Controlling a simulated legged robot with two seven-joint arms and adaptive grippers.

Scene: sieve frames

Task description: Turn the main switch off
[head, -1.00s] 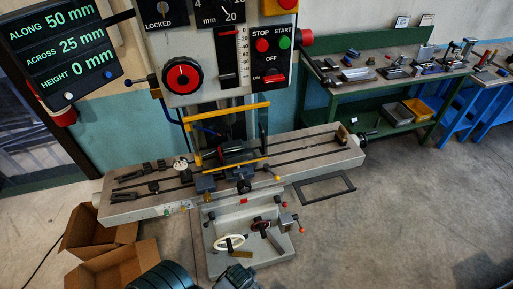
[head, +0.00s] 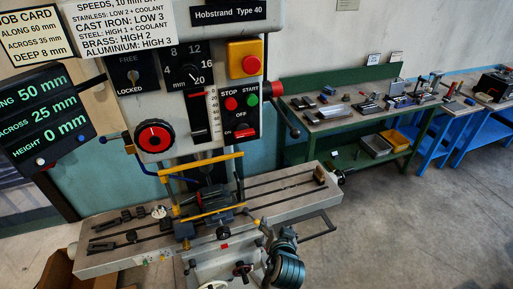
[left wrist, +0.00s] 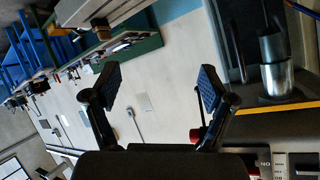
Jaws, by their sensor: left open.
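The main switch is a red lever (head: 245,133) at the bottom of the black STOP/START plate (head: 240,117) on the milling machine's head. It lies beside the ON mark, below the word OFF. In the left wrist view the ON lettering (left wrist: 264,161) appears upside down at the lower right edge; the lever is mostly cut off there. My left gripper (head: 274,228) is in front of the machine table, well below the switch and apart from it. In the left wrist view its two fingers (left wrist: 157,88) are spread with nothing between them. My right gripper is not in view.
A red STOP button (head: 231,103) and green START button (head: 252,99) sit just above the switch. A yellow guard bar (head: 200,163) crosses below the head. A black lever handle (head: 288,118) sticks out to the right. A green bench (head: 345,122) stands behind right.

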